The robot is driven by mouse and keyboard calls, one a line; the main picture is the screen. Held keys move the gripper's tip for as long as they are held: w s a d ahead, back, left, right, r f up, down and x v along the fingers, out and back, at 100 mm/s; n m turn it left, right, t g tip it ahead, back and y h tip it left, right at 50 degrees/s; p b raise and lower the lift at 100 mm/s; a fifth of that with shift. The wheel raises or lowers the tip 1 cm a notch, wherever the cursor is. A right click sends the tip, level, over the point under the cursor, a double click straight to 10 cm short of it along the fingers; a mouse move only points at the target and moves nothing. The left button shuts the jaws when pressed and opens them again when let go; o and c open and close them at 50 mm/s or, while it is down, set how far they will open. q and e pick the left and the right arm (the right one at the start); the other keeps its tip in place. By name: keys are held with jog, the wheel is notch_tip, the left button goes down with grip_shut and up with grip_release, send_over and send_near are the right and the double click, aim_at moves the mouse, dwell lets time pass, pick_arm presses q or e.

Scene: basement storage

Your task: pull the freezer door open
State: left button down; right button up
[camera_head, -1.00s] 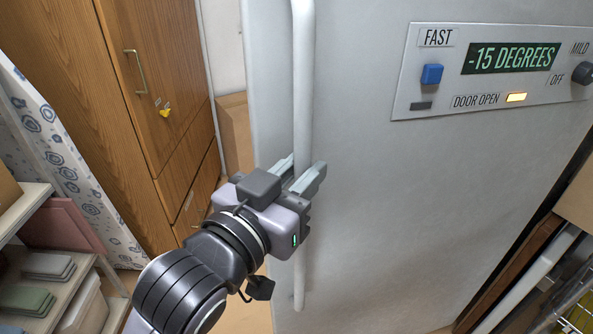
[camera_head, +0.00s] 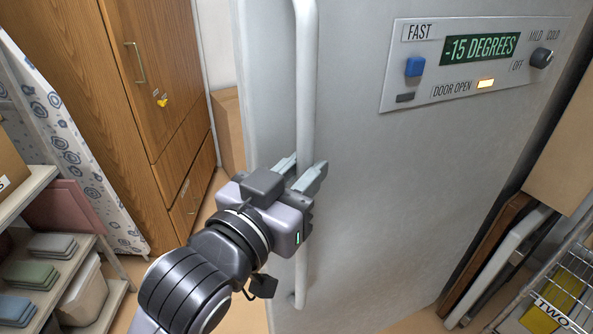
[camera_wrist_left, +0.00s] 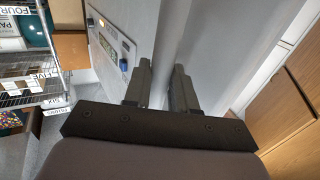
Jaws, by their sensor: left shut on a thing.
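The freezer door (camera_head: 420,190) is a large light-grey panel filling the middle and right of the head view. A long vertical white bar handle (camera_head: 305,75) runs near its left edge. My left gripper (camera_head: 303,168) is shut on the handle, one finger on each side of the bar. In the left wrist view the two fingers (camera_wrist_left: 162,85) flank the pale handle (camera_wrist_left: 172,40). The control panel (camera_head: 398,92) reads -15 DEGREES, and its DOOR OPEN lamp (camera_head: 486,84) is lit. The freezer's inside is hidden. My right gripper is not in view.
A wooden wardrobe (camera_head: 160,60) with drawers stands at the left, a cardboard box (camera_head: 228,130) behind the door's left edge. A shelf (camera_head: 100,245) with folded cloths is at lower left. A wire rack (camera_head: 575,262) and leaning boards (camera_head: 490,255) stand at lower right.

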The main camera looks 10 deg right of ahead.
pick_arm(q)
jog(key=shift+s+d+r, duration=0.25)
jog(key=shift+s+d, duration=0.15)
jog(key=shift+s, duration=0.1)
jog(key=c, duration=1)
grip_release()
jog(key=shift+d, duration=0.2)
jog(key=shift+w+f, duration=0.15)
jog(key=shift+f, duration=0.05)
jog(key=shift+b+v, duration=0.55)
jog(key=shift+v, duration=3.05)
